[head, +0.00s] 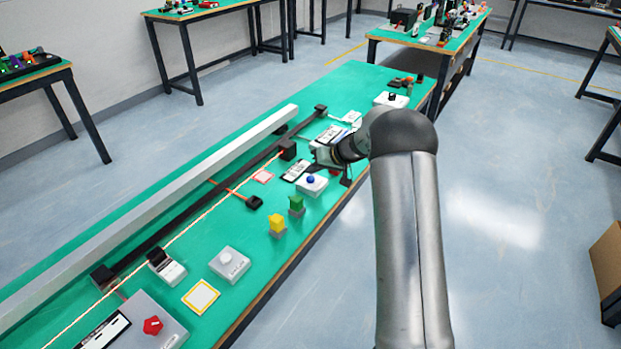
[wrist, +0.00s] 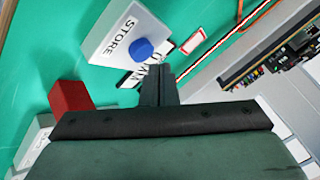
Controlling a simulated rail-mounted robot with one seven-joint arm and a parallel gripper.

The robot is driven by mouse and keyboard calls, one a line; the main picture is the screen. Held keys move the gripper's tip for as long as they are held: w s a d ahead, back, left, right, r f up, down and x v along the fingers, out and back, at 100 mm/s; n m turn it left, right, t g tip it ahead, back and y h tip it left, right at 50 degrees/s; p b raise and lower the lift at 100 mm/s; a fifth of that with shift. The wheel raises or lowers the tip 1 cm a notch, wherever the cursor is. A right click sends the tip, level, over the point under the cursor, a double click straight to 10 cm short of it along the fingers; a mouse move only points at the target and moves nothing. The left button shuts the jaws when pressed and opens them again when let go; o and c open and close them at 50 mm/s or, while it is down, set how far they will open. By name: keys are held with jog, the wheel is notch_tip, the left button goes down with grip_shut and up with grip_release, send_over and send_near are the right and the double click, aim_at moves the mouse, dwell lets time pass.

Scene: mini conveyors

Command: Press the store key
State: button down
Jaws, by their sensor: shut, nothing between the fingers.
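The store key is a white box (wrist: 115,35) labelled STORE with a round blue button (wrist: 141,48) on top, in the upper middle of the wrist view. In the head view the white box (head: 318,188) and its blue button (head: 310,180) are on the green table, just below and left of my gripper. My gripper (wrist: 159,72) is shut and empty. In the wrist view its fingertips show just below and right of the blue button; I cannot tell the height gap. In the head view my arm partly hides the gripper.
A red block (wrist: 70,98) is left of my fingers in the wrist view. A long pale rail (head: 150,210) runs along the table. A white box with a pale knob (head: 229,262) is nearer.

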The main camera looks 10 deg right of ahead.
aim_at(314, 179)
jog(key=shift+f+b, duration=0.9)
jog(key=shift+b, duration=0.65)
dwell(0.5)
dwell(0.4)
jog(key=shift+r, duration=0.85)
jog(key=shift+r+p, duration=0.85)
jog(key=shift+r, duration=1.65)
